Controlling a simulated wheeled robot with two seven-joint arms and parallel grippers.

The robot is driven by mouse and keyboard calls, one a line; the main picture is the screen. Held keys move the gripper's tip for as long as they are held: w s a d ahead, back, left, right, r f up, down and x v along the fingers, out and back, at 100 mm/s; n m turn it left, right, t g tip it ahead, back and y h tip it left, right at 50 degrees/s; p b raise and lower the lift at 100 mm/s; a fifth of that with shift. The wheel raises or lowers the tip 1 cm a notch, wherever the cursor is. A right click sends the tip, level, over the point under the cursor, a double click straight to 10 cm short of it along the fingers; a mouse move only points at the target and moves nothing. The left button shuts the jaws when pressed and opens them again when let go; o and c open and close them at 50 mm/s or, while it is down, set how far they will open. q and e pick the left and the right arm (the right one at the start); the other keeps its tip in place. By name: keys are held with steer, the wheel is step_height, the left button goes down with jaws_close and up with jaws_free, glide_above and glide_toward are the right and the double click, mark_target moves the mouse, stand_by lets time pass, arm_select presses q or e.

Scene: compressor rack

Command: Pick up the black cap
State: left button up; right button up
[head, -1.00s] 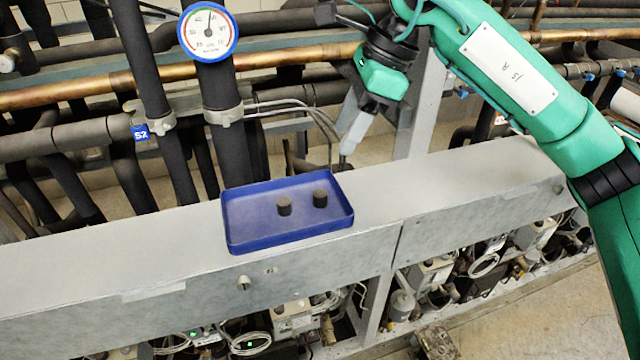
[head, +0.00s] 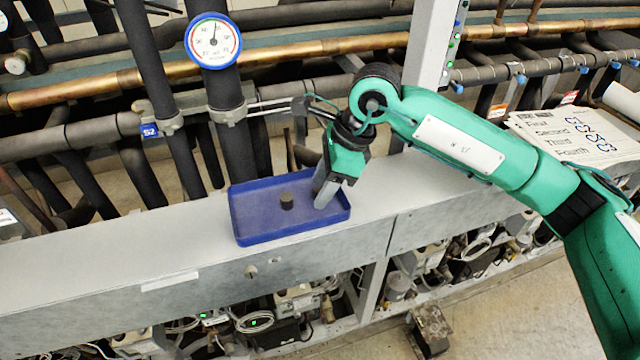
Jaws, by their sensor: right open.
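A blue tray (head: 262,238) sits on the grey metal ledge. One black cap (head: 287,200) stands upright in the middle of the tray, in plain view. My right gripper (head: 320,203) points down into the right part of the tray, where a second cap stood earlier. That second cap is hidden behind the fingers, so I cannot tell whether it is between them or touching them. The right gripper is open. My left gripper is not in view.
The grey ledge (head: 130,250) is bare on both sides of the tray. Dark vertical pipes and a round gauge (head: 213,41) stand behind it. A grey upright post (head: 436,45) and printed sheets (head: 575,135) are at the right.

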jaws_close()
steer(key=shift+r, duration=0.1)
stand_by(0.3)
